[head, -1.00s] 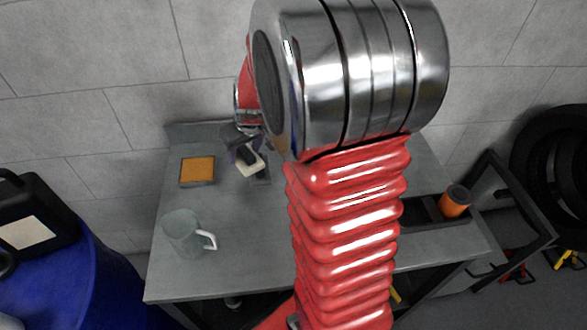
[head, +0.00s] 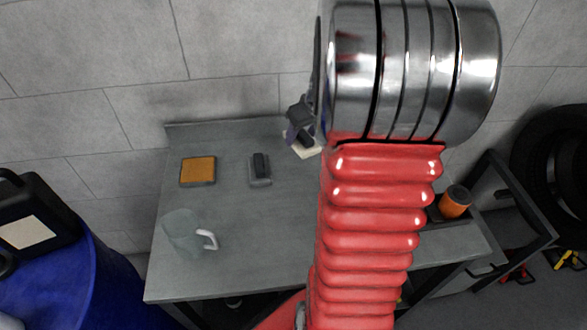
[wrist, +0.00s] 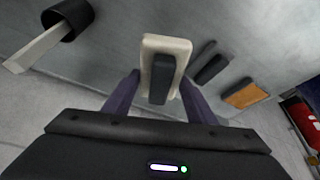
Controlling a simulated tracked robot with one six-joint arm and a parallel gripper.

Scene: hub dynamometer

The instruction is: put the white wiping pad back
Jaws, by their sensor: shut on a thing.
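The white wiping pad (wrist: 166,45) has a dark grip block on its face. My gripper (wrist: 161,90) is shut on this block, with one purple-grey finger on each side. In the head view the pad (head: 313,152) shows under my gripper (head: 299,130), near the back edge of the grey bench (head: 245,220). It looks a little tilted, and I cannot tell whether it touches the bench. My arm hides part of the gripper and whatever lies right of it.
A grey pad with a black grip (head: 260,169) and an orange pad (head: 198,171) lie left of my gripper. A translucent mug (head: 184,234) stands at the front left. An orange cylinder (head: 455,202) is at the right. The bench's middle is clear.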

